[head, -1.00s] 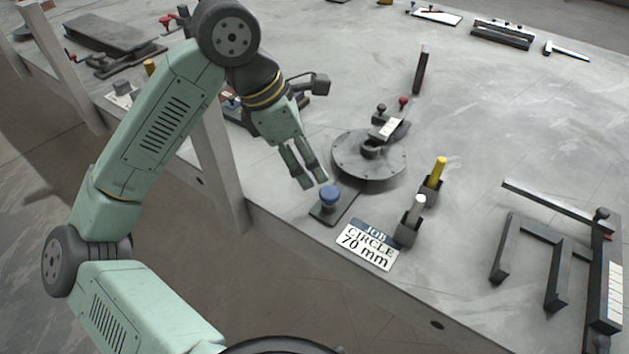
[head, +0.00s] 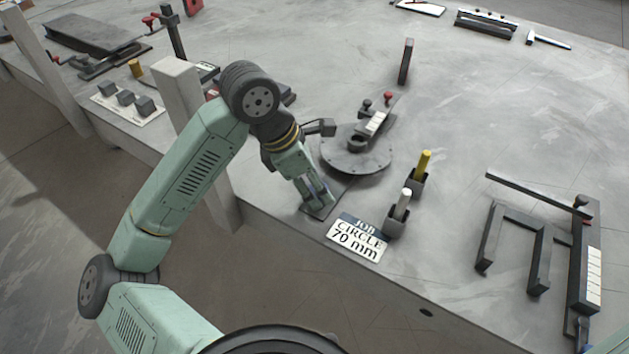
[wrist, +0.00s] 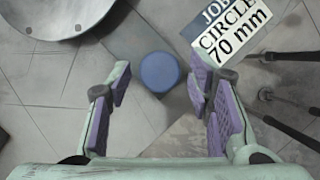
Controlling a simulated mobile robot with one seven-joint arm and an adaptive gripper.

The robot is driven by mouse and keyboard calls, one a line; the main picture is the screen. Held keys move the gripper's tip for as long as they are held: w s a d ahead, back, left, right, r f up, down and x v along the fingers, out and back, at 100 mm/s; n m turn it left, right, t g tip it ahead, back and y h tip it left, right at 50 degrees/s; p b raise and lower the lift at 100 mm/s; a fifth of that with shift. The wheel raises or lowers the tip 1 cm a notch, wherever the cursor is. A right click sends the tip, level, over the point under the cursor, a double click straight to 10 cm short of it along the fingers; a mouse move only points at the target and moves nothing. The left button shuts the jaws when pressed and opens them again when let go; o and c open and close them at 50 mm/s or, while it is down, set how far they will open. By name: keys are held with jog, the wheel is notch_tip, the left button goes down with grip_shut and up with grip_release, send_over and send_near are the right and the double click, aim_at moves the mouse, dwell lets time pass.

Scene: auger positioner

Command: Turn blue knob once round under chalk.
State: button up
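The blue knob (wrist: 160,72) shows from above in the wrist view, on a dark plate (head: 322,206) at the table's front edge. My gripper (head: 319,193) is over it, open, with a purple-padded finger on each side and gaps between pads and knob. In the head view the fingers mostly hide the knob; I cannot tell how far down they reach. Behind the knob is a round grey turntable (head: 357,160), with a slide arm (head: 377,120) bearing a white scale and red knob. A white stick (head: 403,198), possibly the chalk, and a yellow stick (head: 424,162) stand in dark holders.
A card (head: 357,238) reading "JOB CIRCLE 70 mm" lies right of the knob, close to the gripper. A dark frame (head: 540,240) lies at the right.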

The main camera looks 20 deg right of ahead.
jog(key=c, duration=0.9)
jog(key=shift+c, duration=0.2)
